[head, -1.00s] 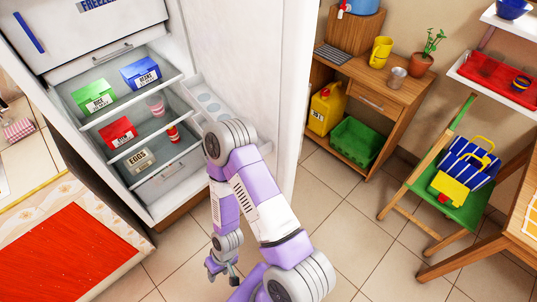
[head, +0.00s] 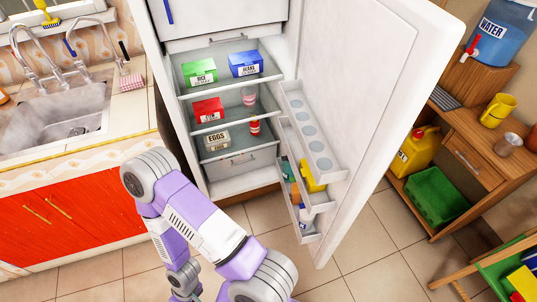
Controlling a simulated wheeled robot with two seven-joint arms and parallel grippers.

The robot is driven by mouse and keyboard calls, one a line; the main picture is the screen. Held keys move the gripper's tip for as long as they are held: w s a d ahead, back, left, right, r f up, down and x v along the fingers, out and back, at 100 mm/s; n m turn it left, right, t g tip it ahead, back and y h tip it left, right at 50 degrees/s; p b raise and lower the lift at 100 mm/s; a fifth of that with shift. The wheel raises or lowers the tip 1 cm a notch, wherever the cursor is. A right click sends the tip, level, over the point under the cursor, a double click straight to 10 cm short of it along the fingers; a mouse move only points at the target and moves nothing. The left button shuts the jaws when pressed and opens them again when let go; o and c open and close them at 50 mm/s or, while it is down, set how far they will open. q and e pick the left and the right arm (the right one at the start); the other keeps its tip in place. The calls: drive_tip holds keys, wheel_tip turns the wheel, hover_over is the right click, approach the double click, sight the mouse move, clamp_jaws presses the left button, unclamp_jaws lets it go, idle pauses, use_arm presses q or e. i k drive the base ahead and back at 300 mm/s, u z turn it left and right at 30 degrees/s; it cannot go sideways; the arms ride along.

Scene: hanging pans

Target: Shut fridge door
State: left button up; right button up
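The white fridge (head: 215,25) stands in the upper middle of the head view. Its door (head: 385,95) is wide open and swung out to the right, with its inner side and door shelves facing me. One of my arms, seemingly the left, rises from the bottom edge, left of the open door and in front of the fridge. Its forearm bends down to the bottom edge, and its gripper is cut off there. My other arm and gripper are not seen. The arm appears apart from the door.
The fridge shelves hold a rice box (head: 200,72), a beans box (head: 245,64) and other food. The sink counter with red cabinets (head: 75,215) stands left. A wooden stand (head: 470,150) is right of the door. Tiled floor (head: 350,255) is clear below the door.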

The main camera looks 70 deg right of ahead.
sight(368, 69)
drive_tip(key=u, duration=0.65)
drive_tip(key=k, duration=2.35)
drive_tip(key=z, duration=1.9)
drive_tip(key=i, duration=0.55)
drive_tip(key=z, duration=0.05)
drive_tip(key=k, duration=0.5)
drive_tip(key=u, duration=1.1)
drive_tip(key=i, duration=0.25)
drive_tip(key=z, duration=1.55)
